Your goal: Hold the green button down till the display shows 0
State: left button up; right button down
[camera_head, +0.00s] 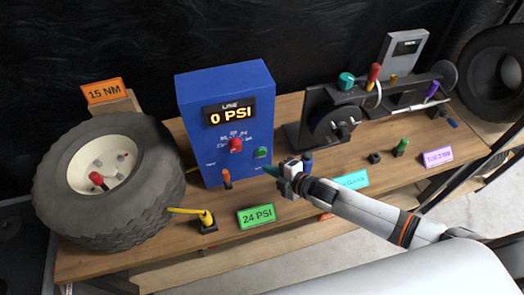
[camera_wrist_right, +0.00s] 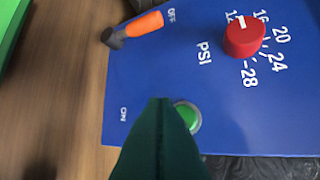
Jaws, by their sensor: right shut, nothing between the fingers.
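The blue box (camera_head: 222,120) stands on the wooden bench, and its display (camera_head: 228,112) reads "LINE 0 PSI". The green button (camera_head: 261,153) is at the lower right of its front face. My right gripper (camera_head: 273,170) is shut and empty, its tips just beside and below the button. In the right wrist view the dark green fingertips (camera_wrist_right: 160,103) overlap the edge of the green button (camera_wrist_right: 187,115). I cannot tell whether they touch it. My left gripper is not in view.
A red dial (camera_head: 235,145) and an orange lever (camera_head: 226,178) are on the box. A wheel (camera_head: 108,180) stands at left, with a yellow-hosed fitting (camera_head: 207,219) and a green "24 PSI" sign (camera_head: 256,216) in front. A dark machine (camera_head: 333,115) is at right.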

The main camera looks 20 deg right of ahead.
jog(key=shift+s, duration=1.1)
